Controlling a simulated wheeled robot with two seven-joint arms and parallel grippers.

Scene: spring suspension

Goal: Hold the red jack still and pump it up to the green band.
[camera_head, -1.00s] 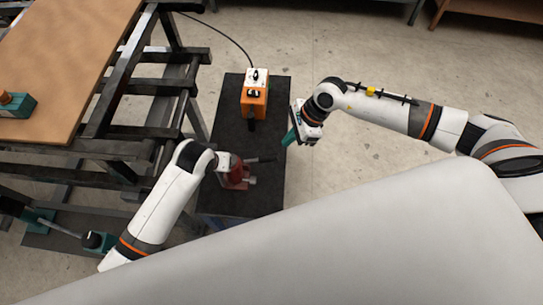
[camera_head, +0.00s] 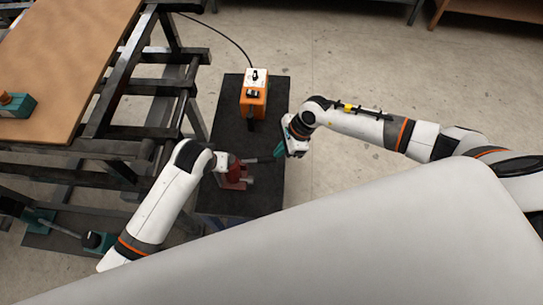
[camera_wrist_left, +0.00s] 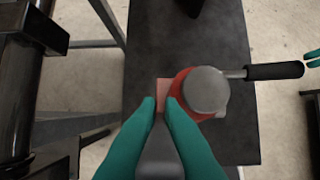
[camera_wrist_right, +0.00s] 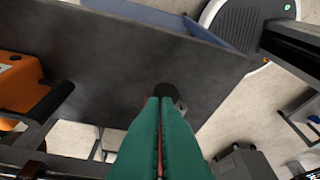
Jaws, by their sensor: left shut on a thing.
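The red jack (camera_head: 236,176) stands on the dark bench top in the head view. Its red base and round grey top (camera_wrist_left: 207,90) show in the left wrist view. Its lever with a black grip (camera_wrist_left: 273,71) points right, toward my right gripper. My left gripper (camera_wrist_left: 160,104) is shut on a red plate at the jack's side. My right gripper (camera_head: 282,151) is at the bench's right edge, its fingertips close to the grip's end (camera_wrist_right: 166,90). Its fingers lie close together, with a thin gap; whether they are fully shut is unclear. The green band is not visible.
An orange and white box (camera_head: 254,95) with a black cable stands farther back on the dark bench (camera_head: 232,126). A dark metal frame table with a brown board (camera_head: 60,60) is at the left. Floor to the right is open.

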